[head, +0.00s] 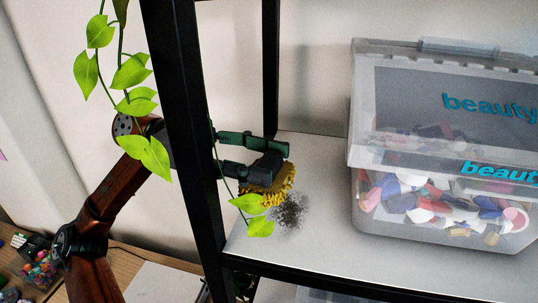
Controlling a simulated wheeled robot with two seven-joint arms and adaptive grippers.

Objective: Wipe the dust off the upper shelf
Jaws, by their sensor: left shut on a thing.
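The white upper shelf (312,150) sits in a black frame. A patch of dark grey dust (291,212) lies on its left part, near the front left post. My left gripper (262,168) reaches in behind that post and is shut on a yellow, shaggy duster or sponge (274,190). The yellow thing is at the dust's upper left edge and overlaps it in the picture. I cannot tell whether it presses on the shelf. Leaves partly cover it. My right gripper is not in view.
A clear lidded box (440,225) marked "beauty", full of colourful pieces, fills the shelf's right side. The black front post (187,120) and hanging green vine (136,72) stand close to my left arm. Bare shelf lies between dust and box.

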